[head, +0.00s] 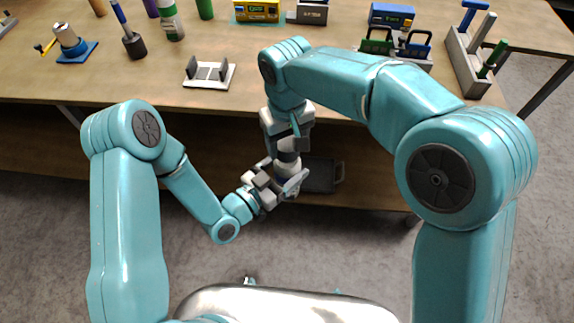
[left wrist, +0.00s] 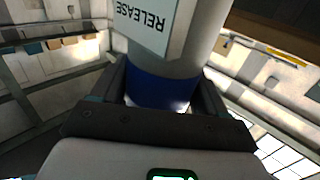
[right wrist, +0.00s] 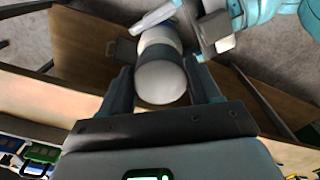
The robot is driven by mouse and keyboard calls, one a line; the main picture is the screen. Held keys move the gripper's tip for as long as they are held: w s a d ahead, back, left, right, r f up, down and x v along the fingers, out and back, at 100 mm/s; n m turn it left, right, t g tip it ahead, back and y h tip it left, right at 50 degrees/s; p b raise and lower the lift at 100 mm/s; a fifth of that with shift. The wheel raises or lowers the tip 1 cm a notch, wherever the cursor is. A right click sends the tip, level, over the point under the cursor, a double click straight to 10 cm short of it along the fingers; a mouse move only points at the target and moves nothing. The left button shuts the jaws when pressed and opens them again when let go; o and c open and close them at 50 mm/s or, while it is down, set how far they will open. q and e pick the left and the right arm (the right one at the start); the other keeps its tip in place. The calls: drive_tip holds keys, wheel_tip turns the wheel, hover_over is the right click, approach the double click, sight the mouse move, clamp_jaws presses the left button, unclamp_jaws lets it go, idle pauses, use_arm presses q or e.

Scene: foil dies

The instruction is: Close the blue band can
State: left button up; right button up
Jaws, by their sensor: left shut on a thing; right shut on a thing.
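The blue band can (head: 289,187) is held in the air in front of the table edge, between my two grippers. In the left wrist view its white body carries an upside-down RELEASE label (left wrist: 148,20) and a blue band (left wrist: 158,90). My left gripper (head: 275,184) is shut around it at the band. My right gripper (head: 287,138) comes from above and is shut on the lid (right wrist: 162,82), which has a pale round end and a dark grey side. The lid is in line with the can; whether it is fully seated cannot be told.
A white stand (head: 209,75) is near the table's front edge. A grey tray (head: 322,176) is below the table edge.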

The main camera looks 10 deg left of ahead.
idle(0.7)
drive_tip(key=shift+f, duration=0.9)
drive_tip(key=shift+f, duration=0.55)
drive_tip(key=o, duration=1.1)
wheel_tip(320, 180, up, 12)
drive_tip(key=shift+f, duration=0.1)
